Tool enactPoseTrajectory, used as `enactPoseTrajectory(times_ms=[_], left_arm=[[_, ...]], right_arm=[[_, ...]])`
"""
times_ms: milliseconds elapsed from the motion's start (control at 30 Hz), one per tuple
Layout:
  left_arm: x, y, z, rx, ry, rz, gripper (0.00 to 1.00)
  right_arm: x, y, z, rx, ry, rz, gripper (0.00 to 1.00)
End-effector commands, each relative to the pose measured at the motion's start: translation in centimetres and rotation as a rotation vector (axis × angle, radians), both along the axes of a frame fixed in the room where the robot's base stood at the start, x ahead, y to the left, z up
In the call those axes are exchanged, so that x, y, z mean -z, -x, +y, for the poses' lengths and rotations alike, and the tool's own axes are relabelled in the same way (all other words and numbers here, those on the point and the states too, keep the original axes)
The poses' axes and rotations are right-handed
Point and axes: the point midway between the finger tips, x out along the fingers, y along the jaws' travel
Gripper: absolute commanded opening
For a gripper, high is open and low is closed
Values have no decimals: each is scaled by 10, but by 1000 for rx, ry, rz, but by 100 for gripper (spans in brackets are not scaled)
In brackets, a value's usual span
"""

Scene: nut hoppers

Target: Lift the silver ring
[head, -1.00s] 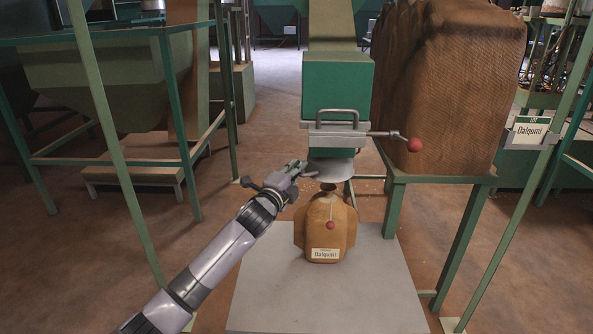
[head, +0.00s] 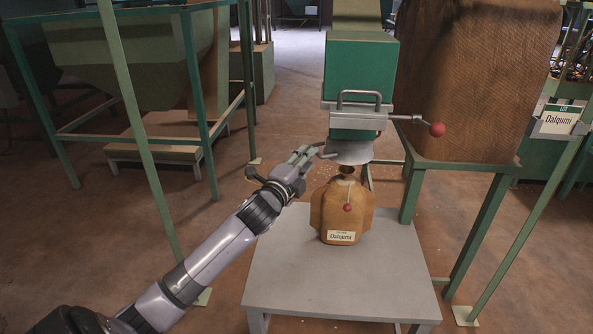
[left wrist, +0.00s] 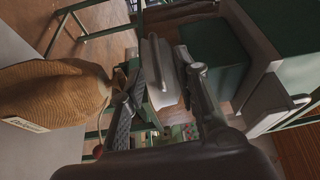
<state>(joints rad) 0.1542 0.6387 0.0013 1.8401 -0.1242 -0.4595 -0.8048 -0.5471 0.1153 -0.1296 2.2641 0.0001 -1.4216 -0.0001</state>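A silver collar (head: 349,153), which looks like the silver ring, sits at the bottom of the green hopper spout (head: 360,70), just above the sack's neck. In the left wrist view a pale metal piece (left wrist: 154,65), probably the same collar, shows between the fingertips. My left gripper (head: 314,153) is at the collar's left side, at about its height. In the left wrist view my left gripper (left wrist: 162,78) has its fingers apart; I cannot tell whether they touch the metal. The tan sack (head: 342,212) stands upright below, labelled Dalqumi. My right gripper is out of view.
A grey table (head: 290,275) carries the sack; its front is clear. A lever with a red knob (head: 437,129) sticks out to the spout's right. A large brown sack (head: 465,80) on a green frame stands at right. A green post (head: 140,130) rises at left.

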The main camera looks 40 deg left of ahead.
Motion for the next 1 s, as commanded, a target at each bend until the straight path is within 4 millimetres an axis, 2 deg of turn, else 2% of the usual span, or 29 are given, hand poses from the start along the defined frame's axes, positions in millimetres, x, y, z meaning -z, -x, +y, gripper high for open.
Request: enactPoseTrajectory(times_ms=[33, 200, 400, 1000], left_arm=[[2, 11, -2, 1, -1, 3, 29], [2, 40, -6, 1, 0, 1, 29], [2, 57, -9, 0, 0, -1, 29], [2, 59, -9, 0, 1, -1, 29]], right_arm=[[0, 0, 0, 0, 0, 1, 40], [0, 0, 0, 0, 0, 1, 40], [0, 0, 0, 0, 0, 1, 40], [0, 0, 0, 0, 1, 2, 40]])
